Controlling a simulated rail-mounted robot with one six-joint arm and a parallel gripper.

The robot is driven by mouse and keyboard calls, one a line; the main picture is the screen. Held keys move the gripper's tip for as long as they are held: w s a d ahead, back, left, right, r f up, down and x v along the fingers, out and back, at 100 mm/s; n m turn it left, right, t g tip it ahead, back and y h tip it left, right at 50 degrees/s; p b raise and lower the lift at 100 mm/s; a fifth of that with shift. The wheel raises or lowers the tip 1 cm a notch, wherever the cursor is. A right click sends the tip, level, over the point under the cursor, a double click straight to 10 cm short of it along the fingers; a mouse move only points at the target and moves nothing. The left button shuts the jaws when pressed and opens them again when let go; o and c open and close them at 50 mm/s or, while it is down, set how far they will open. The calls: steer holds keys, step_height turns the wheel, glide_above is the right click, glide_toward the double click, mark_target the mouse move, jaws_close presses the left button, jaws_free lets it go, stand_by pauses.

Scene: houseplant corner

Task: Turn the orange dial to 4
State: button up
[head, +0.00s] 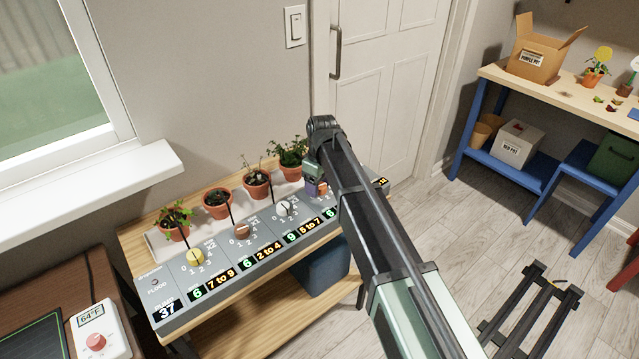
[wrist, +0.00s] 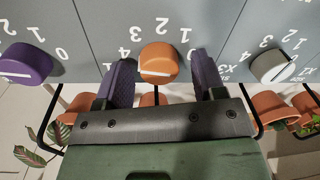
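The orange dial (wrist: 158,62) sits on the grey panel in the wrist view, with numbers in an arc around it. A pale line crosses its face roughly level; I cannot tell which number it points to. My gripper (wrist: 162,80) is open, with one dark purple finger on each side of the dial. The left finger looks close to it, and a gap shows at the right; contact cannot be told. In the head view my gripper (head: 316,186) is over the right part of the panel, and a small part of the orange dial (head: 323,188) shows beside a finger.
A purple dial (wrist: 24,64) and a white dial (wrist: 272,66) flank it. The panel also carries a yellow dial (head: 195,257) and a brownish dial (head: 241,230). Several potted plants, including one pot (head: 217,203), stand behind it. A door (head: 385,75) is beyond.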

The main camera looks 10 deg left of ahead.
mark_target(321, 184)
steer(key=shift+r, duration=0.1)
step_height(321, 184, up, 11)
steer(key=p, duration=1.1)
steer(key=shift+w+d, duration=0.15)
steer(key=shift+w, duration=0.2)
steer(key=shift+f, duration=0.2)
steer(key=s+d+m, duration=1.2)
steer(key=s+d, duration=1.1)
steer(key=d, duration=0.3)
steer(key=shift+s+d+r+t+p, duration=0.2)
steer(key=shift+s+r+t+p, duration=0.1)
steer(key=shift+s+r, duration=0.1)
